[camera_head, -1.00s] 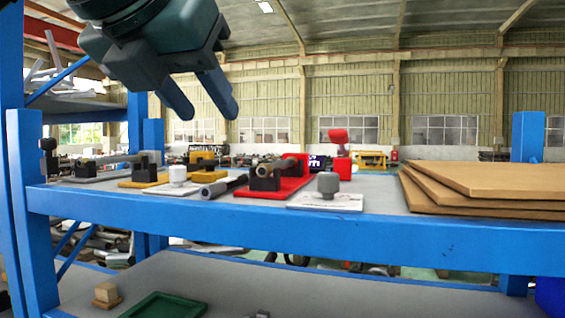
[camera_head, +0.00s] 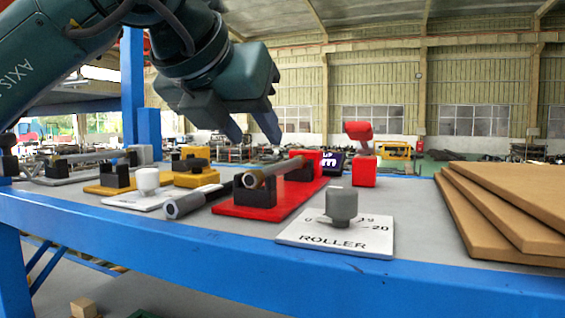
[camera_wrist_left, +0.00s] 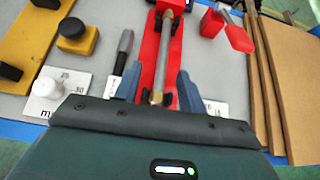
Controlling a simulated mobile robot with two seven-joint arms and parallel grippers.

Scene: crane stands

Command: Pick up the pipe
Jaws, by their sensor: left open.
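A metal pipe (camera_head: 266,174) lies across black supports on a red base plate (camera_head: 262,209). In the left wrist view the pipe (camera_wrist_left: 164,55) runs away from me over the red plate. My left gripper (camera_head: 256,137) is open and empty above the pipe. In the left wrist view its fingers (camera_wrist_left: 158,90) stand on either side of the pipe's near end, and nothing is gripped. I cannot tell how far the fingertips are above the pipe. My right gripper is not in view.
A white ROLLER card with a grey knob (camera_head: 341,207) sits right of the red plate. A dark cylindrical tool (camera_head: 198,199) lies left of it. Yellow stands (camera_head: 192,173) are farther left. Brown boards (camera_head: 500,215) are stacked at the right. A red block-shaped device (camera_head: 361,160) stands behind.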

